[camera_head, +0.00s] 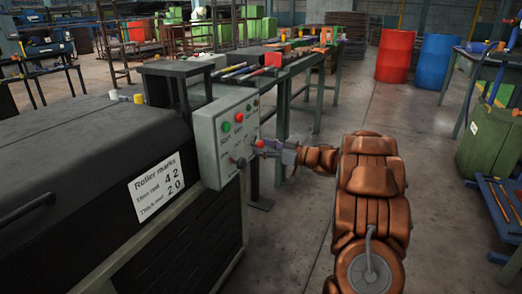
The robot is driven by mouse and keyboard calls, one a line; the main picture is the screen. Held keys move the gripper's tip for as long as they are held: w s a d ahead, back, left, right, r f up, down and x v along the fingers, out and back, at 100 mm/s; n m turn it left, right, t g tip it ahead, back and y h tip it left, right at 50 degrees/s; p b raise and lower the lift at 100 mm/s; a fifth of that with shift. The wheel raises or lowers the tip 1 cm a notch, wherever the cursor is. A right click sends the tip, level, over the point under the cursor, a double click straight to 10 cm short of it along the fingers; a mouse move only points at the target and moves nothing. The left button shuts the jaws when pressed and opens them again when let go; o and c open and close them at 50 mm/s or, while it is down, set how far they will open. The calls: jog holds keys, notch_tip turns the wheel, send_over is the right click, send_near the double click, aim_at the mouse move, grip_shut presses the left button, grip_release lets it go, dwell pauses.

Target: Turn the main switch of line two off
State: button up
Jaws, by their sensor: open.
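A grey control box (212,150) is fixed to the side of the dark machine. Its front carries a green button (226,127), a red button (239,117), small indicators above and a dark knob (240,162) low down. A red knob (260,143) shows at the box's lower right, right at my gripper. The labels are too small to read, so I cannot tell which control is the main switch of line two. My gripper (264,150) is open in front of the box's lower right part. I cannot tell whether its fingers touch the red knob or stand around it.
A white sign (157,187) reads "Roller marks, Thin rod 42, Thick rod 20". A workbench (270,75) with tools runs behind the box. Red (395,56) and blue (437,60) barrels stand at the back. A blue cart (503,205) is at right. The floor between is clear.

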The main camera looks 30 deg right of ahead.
jog(key=shift+w+a, duration=0.35)
jog(key=shift+w, duration=0.25)
jog(key=shift+c, duration=0.3)
jog(key=c, duration=1.1)
